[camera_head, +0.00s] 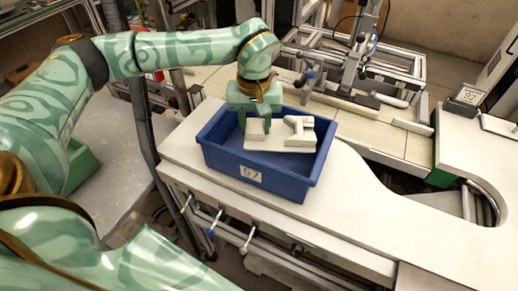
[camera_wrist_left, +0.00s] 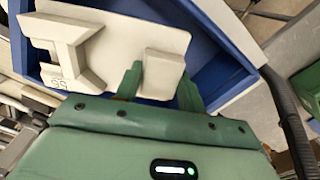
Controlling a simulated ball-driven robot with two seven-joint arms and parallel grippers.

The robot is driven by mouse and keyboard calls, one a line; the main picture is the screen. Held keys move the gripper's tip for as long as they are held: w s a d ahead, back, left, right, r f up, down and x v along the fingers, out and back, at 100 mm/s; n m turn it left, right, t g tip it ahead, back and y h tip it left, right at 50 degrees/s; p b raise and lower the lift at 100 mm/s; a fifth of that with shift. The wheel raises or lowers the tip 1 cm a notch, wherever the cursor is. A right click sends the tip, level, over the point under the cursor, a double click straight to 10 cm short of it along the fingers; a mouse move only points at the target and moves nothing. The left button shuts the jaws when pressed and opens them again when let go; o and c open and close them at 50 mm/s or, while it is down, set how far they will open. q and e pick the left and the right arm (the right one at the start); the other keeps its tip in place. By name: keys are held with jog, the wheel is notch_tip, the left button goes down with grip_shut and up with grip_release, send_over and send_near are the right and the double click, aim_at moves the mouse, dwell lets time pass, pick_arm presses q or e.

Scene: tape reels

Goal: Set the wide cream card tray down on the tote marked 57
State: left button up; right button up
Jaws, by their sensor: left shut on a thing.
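The wide cream card tray (camera_head: 280,143) is a flat plate with raised blocks on it. The blue tote (camera_head: 262,178) carries a label reading 57 on its front wall and stands on the white counter. My left gripper (camera_head: 256,128) is shut on a raised block at the tray's left end. In the head view the tray overlaps the tote's opening; I cannot tell whether it touches the tote. In the left wrist view the tray (camera_wrist_left: 100,40) lies across the tote (camera_wrist_left: 215,55), with the fingers (camera_wrist_left: 160,88) on either side of the block. My right gripper is not in view.
The white counter (camera_head: 340,215) is clear to the right of the tote and curves around an opening. Metal frames and a machine (camera_head: 355,70) stand behind. A green bin (camera_head: 80,165) is at the left.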

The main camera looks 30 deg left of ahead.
pick_arm(q)
jog(key=f, duration=0.5)
jog(key=shift+w+f, duration=0.15)
jog(key=shift+w, duration=0.1)
jog(key=shift+f, duration=0.2)
notch_tip(320, 180, down, 4)
jog(key=shift+s+r+b, duration=0.1)
jog(key=shift+b, duration=0.4)
jog(key=shift+r, duration=0.1)
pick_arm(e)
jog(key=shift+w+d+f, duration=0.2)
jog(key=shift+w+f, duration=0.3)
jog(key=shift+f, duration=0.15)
pick_arm(q)
jog(key=o, duration=1.1)
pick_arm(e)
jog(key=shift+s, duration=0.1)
pick_arm(q)
notch_tip(320, 180, up, 12)
jog(key=shift+r+p, duration=0.1)
jog(key=shift+p, duration=0.7)
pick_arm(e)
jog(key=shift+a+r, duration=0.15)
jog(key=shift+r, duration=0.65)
